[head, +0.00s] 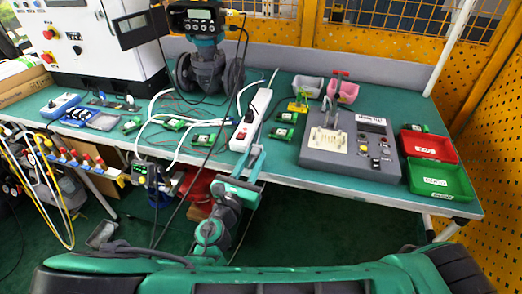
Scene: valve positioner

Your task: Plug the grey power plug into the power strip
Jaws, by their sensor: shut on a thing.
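The white power strip (251,119) lies slantwise on the green table, a little left of the middle in the head view. Its near end, with a red switch (240,138), points toward the table's front edge. My green arm reaches up from below the front edge. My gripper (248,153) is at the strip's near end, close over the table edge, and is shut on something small. I cannot make out the grey power plug, nor whether the gripper touches the strip.
A grey test box (340,152) stands right of the strip, with red (428,146) and green (440,180) trays beyond it. Small green circuit boards (202,140) and white cables lie to the left. The valve device (207,65) stands at the back. Black cables hang over the front edge.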

